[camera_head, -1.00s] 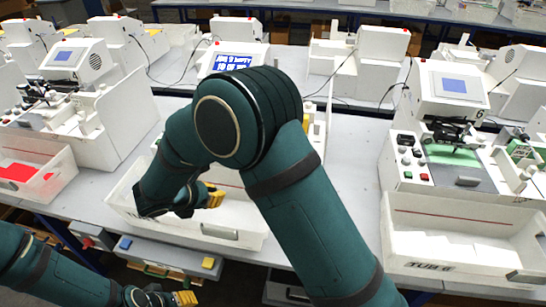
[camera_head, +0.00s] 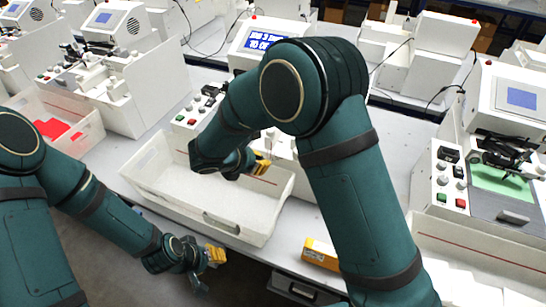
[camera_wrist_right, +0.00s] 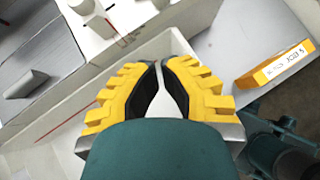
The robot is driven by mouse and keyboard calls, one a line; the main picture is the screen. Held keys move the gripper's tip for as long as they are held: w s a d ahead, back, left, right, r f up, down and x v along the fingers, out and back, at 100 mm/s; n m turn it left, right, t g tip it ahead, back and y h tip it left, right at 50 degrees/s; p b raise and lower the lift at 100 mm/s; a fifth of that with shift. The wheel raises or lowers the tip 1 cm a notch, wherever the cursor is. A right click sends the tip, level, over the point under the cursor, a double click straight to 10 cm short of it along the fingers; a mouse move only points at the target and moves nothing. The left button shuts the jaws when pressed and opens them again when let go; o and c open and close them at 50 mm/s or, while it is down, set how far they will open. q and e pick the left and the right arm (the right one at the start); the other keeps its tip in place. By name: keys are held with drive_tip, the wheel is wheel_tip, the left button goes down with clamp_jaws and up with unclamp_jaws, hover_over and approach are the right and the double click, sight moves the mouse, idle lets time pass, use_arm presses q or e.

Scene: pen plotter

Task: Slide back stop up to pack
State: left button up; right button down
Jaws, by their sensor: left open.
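My left gripper (camera_head: 214,258) is open, low in front of the bench edge, with its yellow fingers clear of anything I can make out. My right gripper (camera_head: 262,165) hangs over the right part of a white tray. In the right wrist view its yellow fingertips (camera_wrist_right: 160,64) lie close together with a narrow gap and no clear object between them. A yellow pack-like box (camera_head: 320,253) lies on the bench right of the tray; it also shows in the right wrist view (camera_wrist_right: 277,63) with printed text on a white side. I cannot make out the back stop.
The white tray (camera_head: 235,225) looks empty and stands before a machine with a blue display (camera_head: 262,40). A tray with red pieces (camera_head: 88,135) is at left. Another machine (camera_head: 490,170) stands at right. A strip of bench near the yellow box is clear.

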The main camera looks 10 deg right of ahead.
sight(292, 159)
drive_tip(key=x, duration=0.3)
drive_tip(key=r+x, duration=0.1)
drive_tip(key=x, duration=0.3)
drive_tip(key=d+p+x, duration=0.1)
drive_tip(key=x, duration=0.3)
drive_tip(key=shift+w+r, duration=0.25)
drive_tip(key=shift+w, duration=0.05)
drive_tip(key=shift+w+d, duration=0.2)
drive_tip(key=shift+d, duration=0.3)
drive_tip(key=shift+w, duration=0.1)
drive_tip(key=w+d, duration=0.1)
drive_tip(key=w, duration=0.1)
drive_tip(key=w+d, duration=0.1)
drive_tip(key=w, duration=0.1)
drive_tip(key=w+d+b, duration=0.1)
drive_tip(key=w+d, duration=0.1)
drive_tip(key=shift+d, duration=0.1)
